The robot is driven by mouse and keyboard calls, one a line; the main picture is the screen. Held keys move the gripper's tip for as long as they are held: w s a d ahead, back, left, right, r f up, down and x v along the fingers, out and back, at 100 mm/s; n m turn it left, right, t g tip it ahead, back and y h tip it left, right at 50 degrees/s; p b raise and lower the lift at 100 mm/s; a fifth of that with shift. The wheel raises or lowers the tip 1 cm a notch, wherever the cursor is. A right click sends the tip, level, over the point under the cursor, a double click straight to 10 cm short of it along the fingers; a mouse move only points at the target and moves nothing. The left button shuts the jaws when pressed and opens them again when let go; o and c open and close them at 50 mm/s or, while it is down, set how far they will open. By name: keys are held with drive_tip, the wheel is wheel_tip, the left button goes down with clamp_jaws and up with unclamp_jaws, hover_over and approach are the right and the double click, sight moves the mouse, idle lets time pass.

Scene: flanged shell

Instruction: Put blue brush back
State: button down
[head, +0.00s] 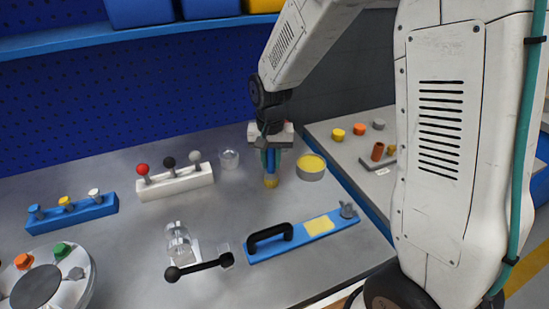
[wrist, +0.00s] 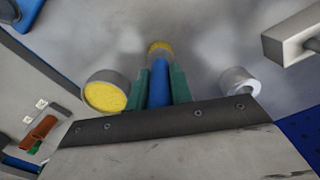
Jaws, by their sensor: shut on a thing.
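The blue brush (head: 270,181) hangs upright in my gripper (head: 270,158), its yellow bristle end down. In the wrist view the brush's blue handle (wrist: 159,85) lies between the two green fingers of my gripper (wrist: 158,72), which are shut on it. I cannot tell whether the bristles touch the bench. A round grey tin with a yellow top (head: 311,168) stands just right of the brush in the head view and left of it in the wrist view (wrist: 105,93). A small grey cup (head: 229,159) stands left of the brush; it also shows in the wrist view (wrist: 240,83).
A white block with red, black and grey knobs (head: 176,181) stands left of the cup. A blue board with a black handle (head: 300,238) and a clear jar (head: 178,240) lie nearer. A blue block with knobs (head: 72,215) and a round dial (head: 45,280) are far left.

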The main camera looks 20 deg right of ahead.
drive_tip(key=c, duration=1.3)
unclamp_jaws()
drive_tip(key=shift+o, duration=0.2)
